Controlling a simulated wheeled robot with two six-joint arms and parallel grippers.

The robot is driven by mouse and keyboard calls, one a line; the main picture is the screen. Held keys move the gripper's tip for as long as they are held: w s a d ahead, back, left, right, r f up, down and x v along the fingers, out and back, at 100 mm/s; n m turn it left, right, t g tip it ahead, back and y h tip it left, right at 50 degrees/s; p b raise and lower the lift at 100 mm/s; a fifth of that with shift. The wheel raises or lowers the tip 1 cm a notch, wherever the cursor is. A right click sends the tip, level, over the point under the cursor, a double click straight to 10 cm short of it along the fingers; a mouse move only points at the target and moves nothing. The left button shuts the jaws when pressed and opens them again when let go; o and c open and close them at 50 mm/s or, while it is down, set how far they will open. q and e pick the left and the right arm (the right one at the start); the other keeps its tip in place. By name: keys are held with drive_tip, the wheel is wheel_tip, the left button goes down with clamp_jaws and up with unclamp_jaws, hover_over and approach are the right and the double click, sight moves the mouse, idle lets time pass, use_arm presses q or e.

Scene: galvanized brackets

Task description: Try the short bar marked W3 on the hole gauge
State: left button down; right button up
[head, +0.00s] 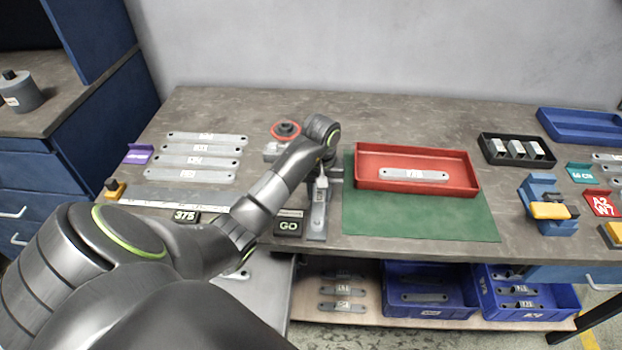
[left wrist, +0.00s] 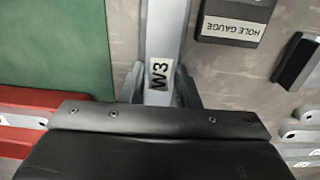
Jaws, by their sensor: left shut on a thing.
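My left gripper (head: 320,184) is shut on a grey metal bar, the W3 bar (left wrist: 158,106). Its W3 label shows between the fingers in the left wrist view. In the head view, the arm and gripper hide much of the bar. The hole gauge's dark box (head: 289,224) stands just left of the gripper, near the table's front edge, and its display reads GO. Its HOLE GAUGE label (left wrist: 234,27) shows in the left wrist view. I cannot tell whether the bar touches the gauge. My right gripper is not in view.
A red tray (head: 470,184) with one labelled bar lies on a green mat (head: 420,226) to the right. Several labelled bars (head: 200,162) lie at left, behind a ruler with a 375 display (head: 185,216). A blue-and-yellow fixture (head: 548,205) stands at right.

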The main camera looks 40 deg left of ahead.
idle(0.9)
use_arm(q)
drive_tip(key=c, duration=1)
unclamp_jaws()
drive_tip(key=shift+r, duration=0.1)
drive_tip(key=shift+r, duration=0.25)
wheel_tip(320, 180, up, 17)
drive_tip(key=p, duration=1.5)
drive_tip(key=shift+f+p, duration=0.1)
drive_tip(key=shift+p, duration=0.25)
